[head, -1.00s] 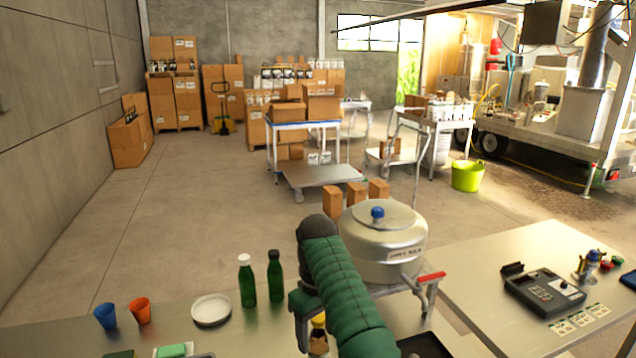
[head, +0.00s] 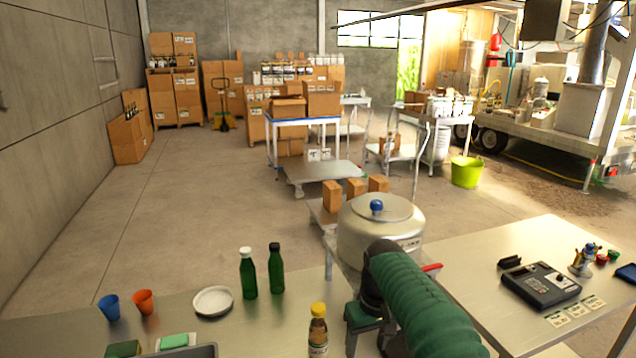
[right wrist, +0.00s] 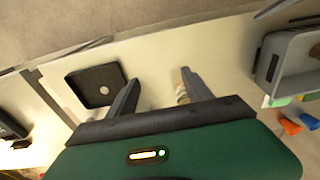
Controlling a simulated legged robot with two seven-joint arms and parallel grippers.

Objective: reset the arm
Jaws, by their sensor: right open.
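My right arm comes in from the lower right of the head view, and its green and black gripper (head: 366,320) is over the front worktable (head: 240,325). In the right wrist view the two fingers of that gripper (right wrist: 160,92) stand apart, with nothing held between them. In the head view a small bottle with a yellow cap (head: 318,330) stands just left of the gripper, apart from it. The fingertips are hidden in the head view. My left gripper is not in view.
A steel pot with a blue knob (head: 376,208) stands behind my right arm, partly covered. Two green bottles (head: 248,275), a white dish (head: 213,301), a blue cup (head: 109,307) and an orange cup (head: 143,301) are on the left. A black tray (right wrist: 97,86) shows in the right wrist view.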

